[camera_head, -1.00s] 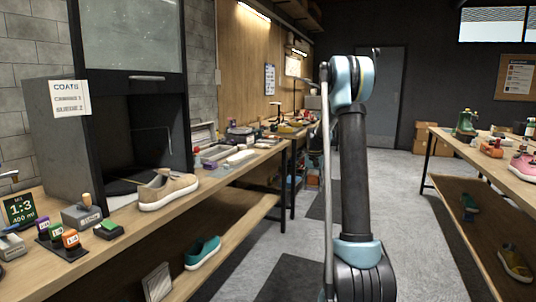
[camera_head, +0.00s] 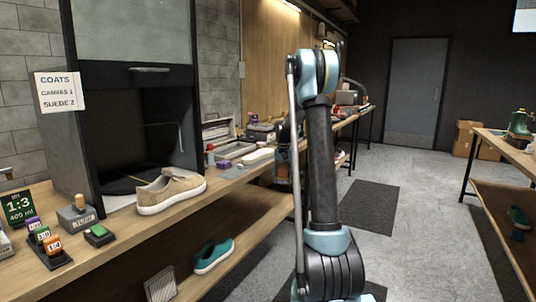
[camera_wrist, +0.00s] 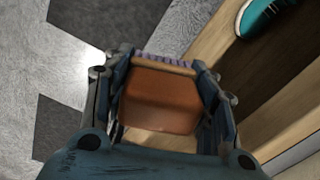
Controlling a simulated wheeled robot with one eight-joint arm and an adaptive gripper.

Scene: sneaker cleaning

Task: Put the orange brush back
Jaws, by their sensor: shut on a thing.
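The orange brush (camera_wrist: 160,100) is between the fingers of my gripper (camera_wrist: 163,68) in the wrist view. It has a smooth orange-brown body, a pale wood strip and a purple bristle edge at the top. Both fingers are closed against its sides. It is held above the floor near the bench's lower shelf (camera_wrist: 215,35). In the head view my gripper (camera_head: 283,165) is largely behind my arm, close to the front edge of the left bench (camera_head: 232,185). The brush cannot be made out clearly there.
On the left bench stand a tan sneaker (camera_head: 172,192), a rack with coloured caps (camera_head: 48,250), a wood-handled block (camera_head: 77,215) and a grey tray (camera_head: 218,135). A black cabinet (camera_head: 125,85) rises behind. A teal shoe (camera_head: 213,256) lies on the shelf below. Open floor is to the right.

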